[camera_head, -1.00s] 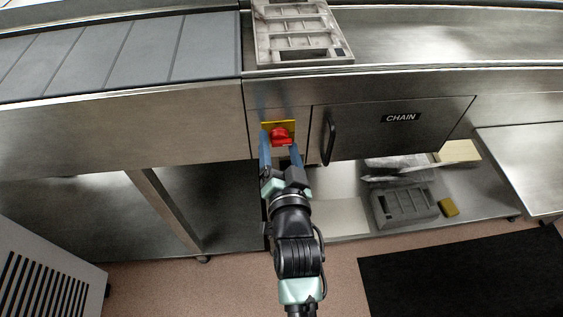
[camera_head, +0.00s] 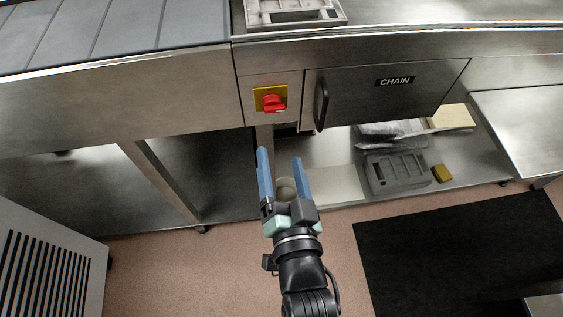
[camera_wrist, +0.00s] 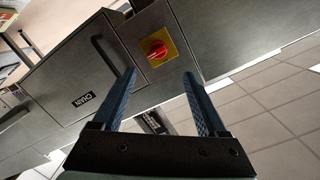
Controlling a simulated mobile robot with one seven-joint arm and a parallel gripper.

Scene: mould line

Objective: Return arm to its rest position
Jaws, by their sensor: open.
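My gripper (camera_head: 281,162) is open and empty, with two blue fingers spread apart. In the head view it is below the red rotary switch (camera_head: 273,102) on its yellow plate (camera_head: 264,91), with a clear gap between fingertips and switch. In the wrist view the switch (camera_wrist: 155,48) shows beyond and between the fingers (camera_wrist: 160,80). The red knob lies roughly horizontal across its plate in the head view. The rest of my arm runs down to the bottom edge of the head view.
The steel line carries a grey slatted conveyor (camera_head: 95,35) and a mould (camera_head: 293,12). A handled door marked CHAIN (camera_head: 375,98) is right of the switch. A lower shelf holds a grey mould (camera_head: 397,172) and a yellow block (camera_head: 442,173). A slotted cabinet (camera_head: 45,255) stands left.

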